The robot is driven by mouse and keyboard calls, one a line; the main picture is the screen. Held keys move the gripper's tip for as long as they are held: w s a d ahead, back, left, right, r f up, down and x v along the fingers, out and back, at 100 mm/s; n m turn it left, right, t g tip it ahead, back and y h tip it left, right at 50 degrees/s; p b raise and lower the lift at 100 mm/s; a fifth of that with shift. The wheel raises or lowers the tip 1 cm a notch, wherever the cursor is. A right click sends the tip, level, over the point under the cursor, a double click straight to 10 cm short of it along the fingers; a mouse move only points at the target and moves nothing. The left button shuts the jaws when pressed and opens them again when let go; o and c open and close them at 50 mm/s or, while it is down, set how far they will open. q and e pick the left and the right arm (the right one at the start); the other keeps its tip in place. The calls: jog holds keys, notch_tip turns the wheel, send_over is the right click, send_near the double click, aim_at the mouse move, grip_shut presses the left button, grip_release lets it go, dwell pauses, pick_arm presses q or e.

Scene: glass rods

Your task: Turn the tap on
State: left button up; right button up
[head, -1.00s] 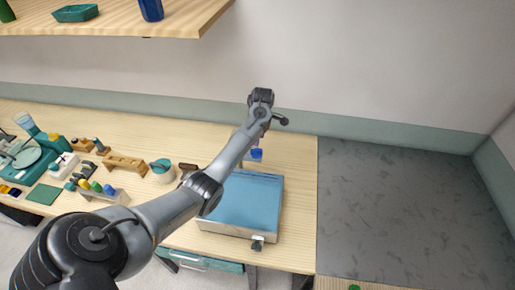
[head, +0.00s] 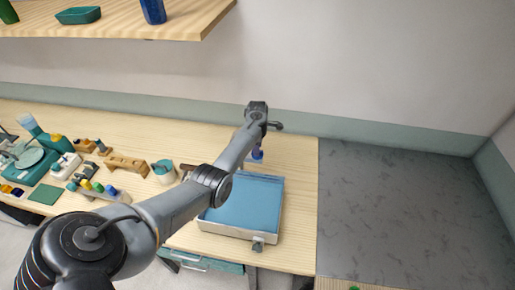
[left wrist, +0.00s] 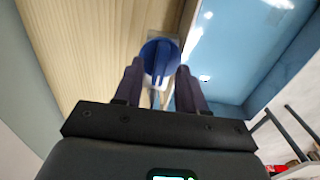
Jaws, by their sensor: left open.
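The tap shows in the left wrist view as a round blue handle (left wrist: 160,52) with a raised bar across it. In the head view, a small blue part of the tap (head: 257,155) shows just behind the blue basin (head: 243,203). My left gripper (left wrist: 160,65) points at the handle with its two fingers apart. The fingertips appear on either side of the handle's near part; I cannot tell whether they touch it. In the head view my left arm hides the fingers. My right gripper is not in view.
The basin's inside (left wrist: 225,45) lies right of the handle in the left wrist view. Left on the wooden bench are a teal mug (head: 163,172), a wooden rack (head: 126,164) and several small lab items. A shelf (head: 120,30) hangs at upper left.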

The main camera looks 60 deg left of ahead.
pick_arm(q)
jog(key=shift+f, duration=0.6)
jog(key=shift+c, duration=0.3)
grip_shut()
